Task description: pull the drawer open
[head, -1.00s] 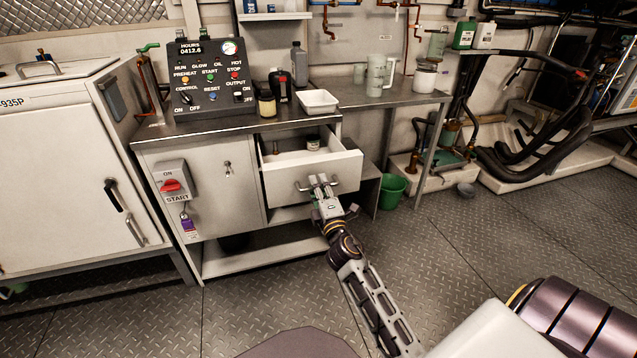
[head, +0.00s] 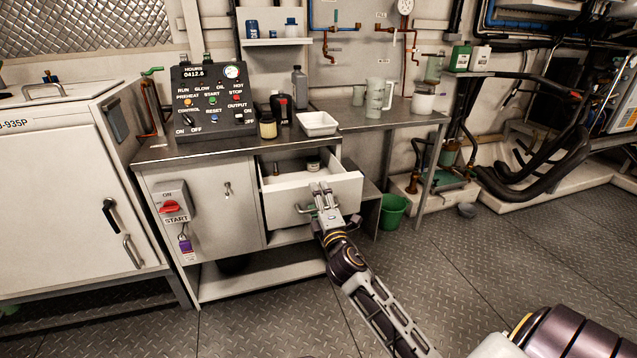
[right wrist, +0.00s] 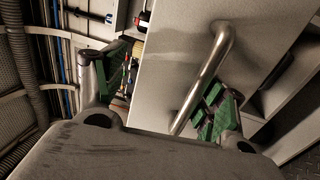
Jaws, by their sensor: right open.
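The drawer (head: 335,204) of the grey cabinet is pulled part way out, and I can see inside it. A small jar (head: 313,163) and another small item (head: 276,169) stand in it. Its bar handle (head: 304,209) is on the front face. My right gripper (head: 322,187) is at the handle, in front of the drawer. In the right wrist view my right gripper (right wrist: 165,98) is open. Its green-padded fingers are on either side of the metal handle (right wrist: 205,80), with the right finger close to it. My left gripper is not in view.
The counter holds a control box (head: 213,96), a white tray (head: 318,123) and bottles. A side table (head: 385,117) carries a clear jug (head: 379,98). A green bucket (head: 392,211) stands right of the cabinet. The floor in front is clear.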

